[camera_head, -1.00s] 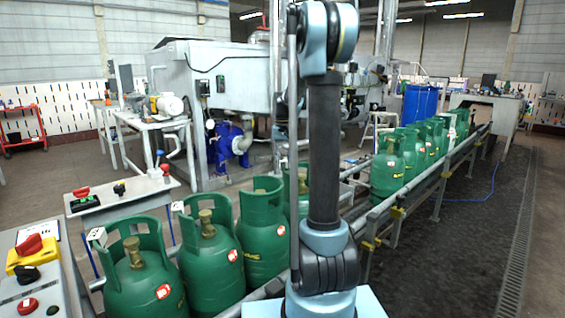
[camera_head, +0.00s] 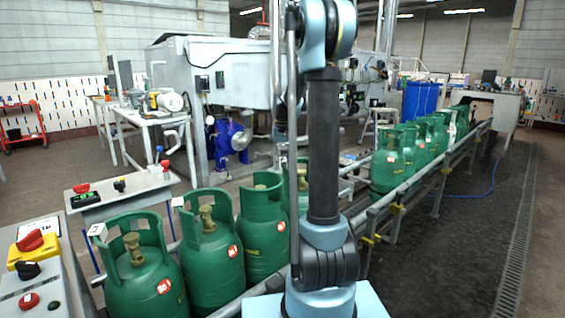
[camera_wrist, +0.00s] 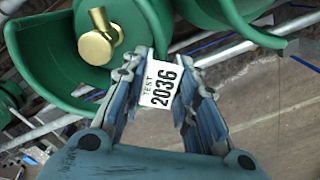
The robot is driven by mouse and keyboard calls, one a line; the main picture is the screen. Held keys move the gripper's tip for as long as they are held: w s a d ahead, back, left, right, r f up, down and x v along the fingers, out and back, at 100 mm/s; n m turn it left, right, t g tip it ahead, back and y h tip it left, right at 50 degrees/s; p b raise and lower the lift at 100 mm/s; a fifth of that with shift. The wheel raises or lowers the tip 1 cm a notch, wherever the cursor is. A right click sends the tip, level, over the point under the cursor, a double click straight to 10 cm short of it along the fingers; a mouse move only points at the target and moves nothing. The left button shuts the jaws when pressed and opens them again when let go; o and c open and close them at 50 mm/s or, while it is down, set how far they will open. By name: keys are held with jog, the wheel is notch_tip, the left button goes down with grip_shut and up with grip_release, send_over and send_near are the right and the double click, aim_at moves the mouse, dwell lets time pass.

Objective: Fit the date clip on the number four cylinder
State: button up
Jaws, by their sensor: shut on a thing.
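In the wrist view my gripper (camera_wrist: 160,90) is shut on the date clip (camera_wrist: 161,84), a white tag with "TEST 2036" in black. It holds the clip between its fingertips, beside the open collar of a green cylinder (camera_wrist: 40,55). That cylinder has a brass valve (camera_wrist: 97,42). I cannot tell whether the clip touches the collar. In the head view several green cylinders stand in a row, including a near one (camera_head: 145,290), a second (camera_head: 212,262) and a third (camera_head: 263,240). I cannot tell which is number four. My gripper is not visible in the head view.
A conveyor rail (camera_head: 405,200) runs back to the right with more green cylinders (camera_head: 388,165) on it. A control panel (camera_head: 35,275) stands at the near left, a small button table (camera_head: 125,195) behind it. Dark floor at right is clear apart from a blue hose (camera_head: 490,180).

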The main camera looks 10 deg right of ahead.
aim_at(283, 159)
jog(key=shift+f, duration=0.9)
jog(key=o, duration=0.9)
jog(key=shift+r, duration=0.1)
notch_tip(283, 159, up, 12)
jog(key=shift+f, duration=0.15)
